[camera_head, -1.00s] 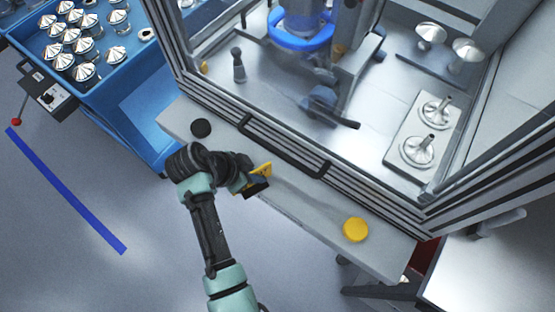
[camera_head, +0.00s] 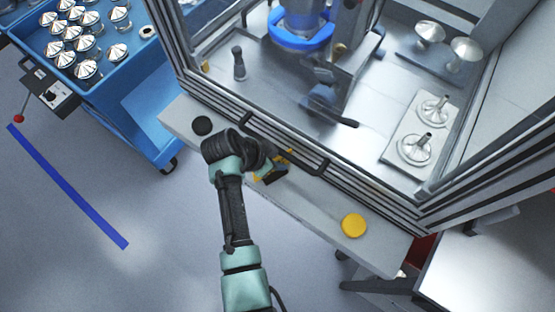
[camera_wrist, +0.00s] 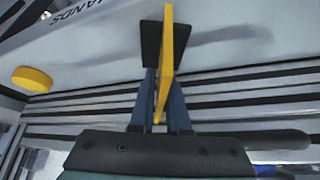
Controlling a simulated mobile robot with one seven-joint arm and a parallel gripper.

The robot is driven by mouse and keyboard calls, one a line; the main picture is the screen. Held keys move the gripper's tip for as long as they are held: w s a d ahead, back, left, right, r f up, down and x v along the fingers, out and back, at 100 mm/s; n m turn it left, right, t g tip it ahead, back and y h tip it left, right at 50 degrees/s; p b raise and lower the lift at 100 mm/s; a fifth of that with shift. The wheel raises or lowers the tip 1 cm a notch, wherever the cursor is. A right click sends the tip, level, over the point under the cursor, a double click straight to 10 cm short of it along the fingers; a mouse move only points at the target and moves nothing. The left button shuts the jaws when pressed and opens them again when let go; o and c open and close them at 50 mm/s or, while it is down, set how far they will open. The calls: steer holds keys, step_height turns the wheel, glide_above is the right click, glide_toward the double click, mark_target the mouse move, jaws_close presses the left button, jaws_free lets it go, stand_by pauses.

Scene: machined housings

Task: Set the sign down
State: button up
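The sign is a thin yellow plate with a black part; it shows in the head view (camera_head: 284,156) partly behind my gripper. In the wrist view the yellow plate (camera_wrist: 167,50) is seen nearly edge-on, between two bluish fingers. My gripper (camera_head: 265,171) is shut on the sign, over the grey ledge (camera_head: 312,212) in front of the machine enclosure. The fingers also show in the wrist view (camera_wrist: 162,105). A shadow lies on the ledge beside the sign. I cannot tell whether the sign touches the ledge.
A yellow round button (camera_head: 353,225) is on the ledge to the right, a black round one (camera_head: 202,126) to the left. The enclosure's black handle (camera_head: 285,147) is close beyond my gripper. A blue cart (camera_head: 130,95) stands left. The ledge between sign and yellow button is clear.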

steer(key=shift+o, duration=1.4)
steer(key=shift+r, duration=0.1)
steer(key=v, duration=1.2)
steer(key=shift+a, duration=0.1)
